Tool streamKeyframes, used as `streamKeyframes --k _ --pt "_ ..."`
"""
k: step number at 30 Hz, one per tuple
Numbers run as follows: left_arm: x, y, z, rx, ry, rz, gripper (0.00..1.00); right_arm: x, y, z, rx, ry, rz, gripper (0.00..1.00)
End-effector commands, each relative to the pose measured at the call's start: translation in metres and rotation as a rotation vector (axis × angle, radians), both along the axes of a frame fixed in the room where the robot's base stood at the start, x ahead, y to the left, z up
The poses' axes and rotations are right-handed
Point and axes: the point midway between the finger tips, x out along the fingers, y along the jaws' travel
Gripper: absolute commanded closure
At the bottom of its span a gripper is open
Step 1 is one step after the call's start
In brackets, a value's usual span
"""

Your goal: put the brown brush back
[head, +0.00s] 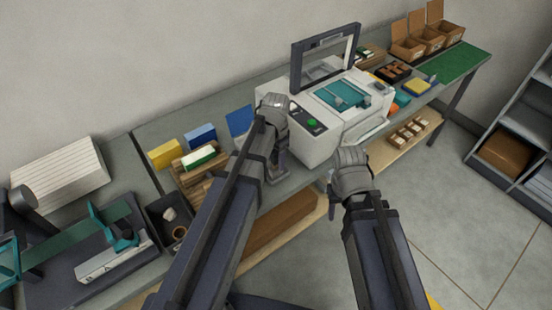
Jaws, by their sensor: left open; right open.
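I cannot make out a brown brush for certain. A dark tray (394,73) with small brown-orange pieces sits on the bench right of the white machine; the pieces are too small to identify. My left gripper (277,172) hangs beside the left side of the white machine (312,150), partly hidden by my own arm. My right gripper (333,190) is in front of the machine, near the bench's front edge. Both are open, and I see nothing held in them.
The machine's framed lid (325,48) stands raised over a teal plate (342,93). Yellow, blue and white-topped blocks (199,157) stand to the left. Brown open boxes (407,47) and a green mat (455,62) lie at the far right. A lower shelf (405,145) holds small blocks.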

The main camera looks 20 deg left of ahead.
Motion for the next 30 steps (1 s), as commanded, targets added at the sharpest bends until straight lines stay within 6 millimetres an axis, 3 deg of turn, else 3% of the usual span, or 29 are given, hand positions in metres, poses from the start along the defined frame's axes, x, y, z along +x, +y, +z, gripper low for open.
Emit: streamKeyframes --k 18,24,30 --pt "0.0 0.0 0.096 0.0 0.0 0.0 0.44 0.0 0.0 0.096 0.0 0.0 0.002 0.5" --pt "0.0 0.0 0.11 0.0 0.0 0.0 0.44 0.0 0.0 0.11 0.0 0.0 0.001 0.5" --pt "-0.007 -0.007 0.11 0.003 0.003 0.008 0.44 0.0 0.0 0.11 0.0 0.0 0.001 0.5"
